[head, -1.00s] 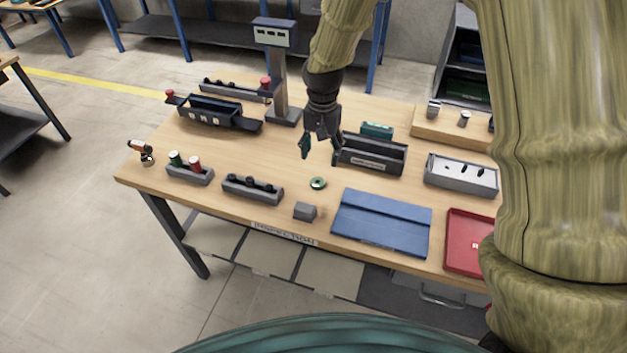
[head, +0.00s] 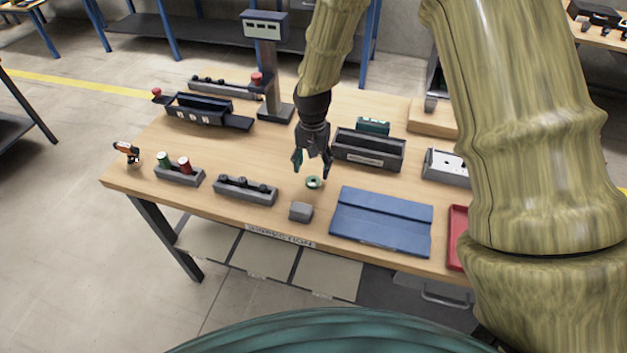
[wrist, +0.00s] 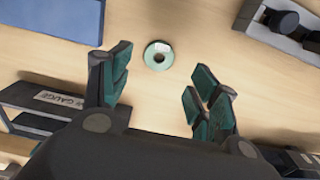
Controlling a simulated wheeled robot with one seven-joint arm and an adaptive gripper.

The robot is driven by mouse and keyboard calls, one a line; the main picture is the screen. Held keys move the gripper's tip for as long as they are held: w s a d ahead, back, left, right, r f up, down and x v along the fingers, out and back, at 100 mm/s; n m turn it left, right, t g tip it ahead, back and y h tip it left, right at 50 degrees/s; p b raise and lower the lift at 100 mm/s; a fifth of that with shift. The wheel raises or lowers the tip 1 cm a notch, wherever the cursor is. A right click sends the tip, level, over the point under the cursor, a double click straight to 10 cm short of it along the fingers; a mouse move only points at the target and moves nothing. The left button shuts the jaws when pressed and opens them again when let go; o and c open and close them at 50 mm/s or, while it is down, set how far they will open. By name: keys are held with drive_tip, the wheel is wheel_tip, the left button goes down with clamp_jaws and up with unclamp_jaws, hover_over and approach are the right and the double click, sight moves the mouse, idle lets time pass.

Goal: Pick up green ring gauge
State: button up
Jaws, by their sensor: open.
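The green ring gauge (head: 313,182) lies flat on the wooden table, a small ring with a centre hole. In the wrist view the ring (wrist: 158,56) sits ahead of the fingertips, roughly midway between them and apart from both. My gripper (head: 311,170) is open and empty, pointing down just above and behind the ring in the head view. Its two teal-padded fingers (wrist: 158,88) show spread in the wrist view. The exact height above the ring is hard to tell.
A small grey block (head: 300,211) and a blue folded mat (head: 380,222) lie in front. A black-knobbed holder (head: 245,190) is at left. A dark open bin (head: 368,152) stands close behind right. Bare wood surrounds the ring.

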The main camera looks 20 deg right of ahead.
sight(313, 178)
drive_tip(key=shift+s+f+p, duration=0.2)
drive_tip(key=shift+f+p, duration=0.7)
drive_tip(key=shift+f, duration=0.25)
drive_tip(key=shift+f+p, duration=0.65)
drive_tip(key=shift+f, duration=0.95)
drive_tip(key=c, duration=1.1)
